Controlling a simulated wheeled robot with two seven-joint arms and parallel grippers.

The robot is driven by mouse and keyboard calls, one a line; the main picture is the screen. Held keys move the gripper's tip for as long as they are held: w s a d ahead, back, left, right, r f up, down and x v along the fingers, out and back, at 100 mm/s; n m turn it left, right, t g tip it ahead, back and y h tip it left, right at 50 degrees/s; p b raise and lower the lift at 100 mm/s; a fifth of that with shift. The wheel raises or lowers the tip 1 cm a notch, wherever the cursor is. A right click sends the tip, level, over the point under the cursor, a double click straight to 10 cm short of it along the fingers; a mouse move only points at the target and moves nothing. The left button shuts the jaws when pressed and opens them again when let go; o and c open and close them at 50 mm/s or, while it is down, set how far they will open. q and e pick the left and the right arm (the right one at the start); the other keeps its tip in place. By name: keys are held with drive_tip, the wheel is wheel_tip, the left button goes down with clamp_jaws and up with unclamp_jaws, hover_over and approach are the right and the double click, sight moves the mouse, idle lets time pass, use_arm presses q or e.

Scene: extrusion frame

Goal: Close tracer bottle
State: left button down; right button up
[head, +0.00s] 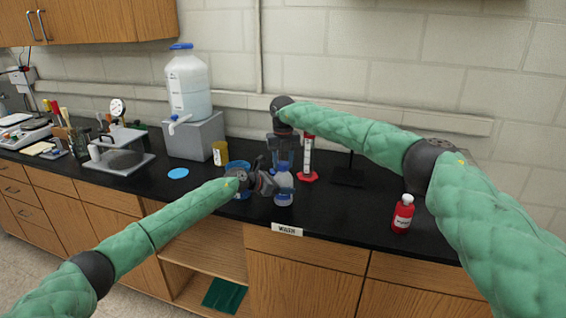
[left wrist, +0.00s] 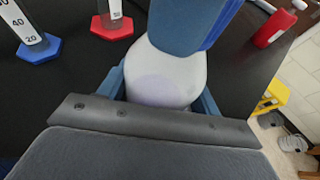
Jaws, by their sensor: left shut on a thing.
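A small pale bottle with blue on its lower part (head: 284,197) is upright near the front edge of the black counter. My left gripper (head: 273,186) is shut around its body from the left. In the left wrist view the bottle's round whitish body (left wrist: 165,75) sits between my blue fingers. My right gripper (head: 283,155) points down directly above the bottle. A blue part (left wrist: 190,20) covers the bottle's top in the left wrist view; I cannot tell whether it is cap or finger. The bottle's mouth and any cap are hidden, and the right fingers' opening is unclear.
A red-based cylinder (head: 308,165) stands just behind the bottle; a blue-based one (left wrist: 38,48) shows in the left wrist view. A red bottle with white cap (head: 403,213) stands to the right.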

use_arm(q)
drive_tip(key=shift+d, duration=0.1)
use_arm(e)
drive_tip(key=o, duration=0.3)
drive_tip(key=shift+r, duration=0.15)
drive_tip(key=shift+r, duration=2.15)
drive_tip(key=shift+c, duration=0.3)
